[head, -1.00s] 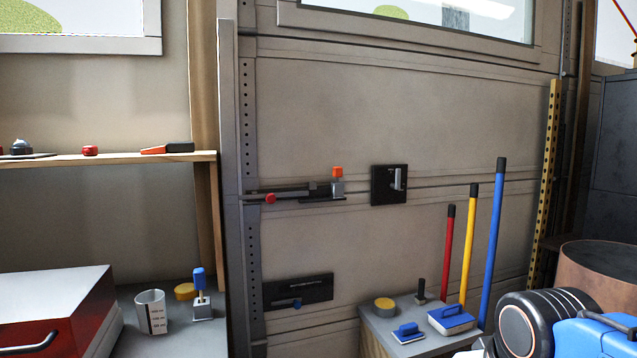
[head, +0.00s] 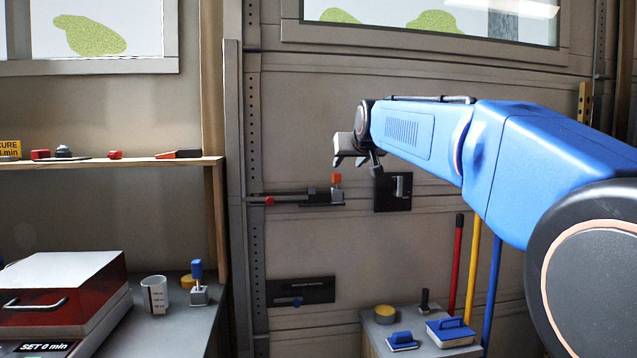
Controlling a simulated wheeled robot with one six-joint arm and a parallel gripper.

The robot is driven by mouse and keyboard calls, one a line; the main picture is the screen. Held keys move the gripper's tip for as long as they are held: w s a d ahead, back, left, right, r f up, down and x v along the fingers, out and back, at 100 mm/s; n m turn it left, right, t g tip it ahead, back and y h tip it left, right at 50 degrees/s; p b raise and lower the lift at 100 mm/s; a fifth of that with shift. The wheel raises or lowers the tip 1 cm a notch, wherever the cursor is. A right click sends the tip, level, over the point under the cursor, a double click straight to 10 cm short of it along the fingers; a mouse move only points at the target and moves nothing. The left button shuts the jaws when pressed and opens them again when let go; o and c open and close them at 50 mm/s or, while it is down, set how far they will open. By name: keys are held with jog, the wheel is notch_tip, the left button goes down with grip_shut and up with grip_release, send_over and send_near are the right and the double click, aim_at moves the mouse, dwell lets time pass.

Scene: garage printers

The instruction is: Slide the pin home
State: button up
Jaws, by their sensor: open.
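A dark sliding pin assembly (head: 312,196) is mounted on the garage door. A red knob (head: 270,200) shows at its left end near the upright rail. An orange-topped grey block (head: 337,180) stands at its right end. I cannot tell how far the pin reaches into the rail. My gripper (head: 350,161) is open and empty, above and slightly right of the orange top in the picture. Its fingertips appear apart from the assembly; the depth gap is unclear.
A black plate with a grey handle (head: 400,186) is right of the pin. A dark panel with a blue knob (head: 300,291) is below. A grey bench with a blue-handled tool (head: 199,284) stands lower left. Coloured poles (head: 457,270) stand lower right.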

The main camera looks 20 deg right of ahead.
aim_at(338, 176)
jog(key=x, duration=1.1)
jog(key=shift+w, duration=0.3)
jog(key=shift+x, duration=2.95)
jog(key=shift+d+r, duration=0.1)
jog(key=shift+d, duration=0.05)
jog(key=shift+c, duration=0.4)
grip_shut()
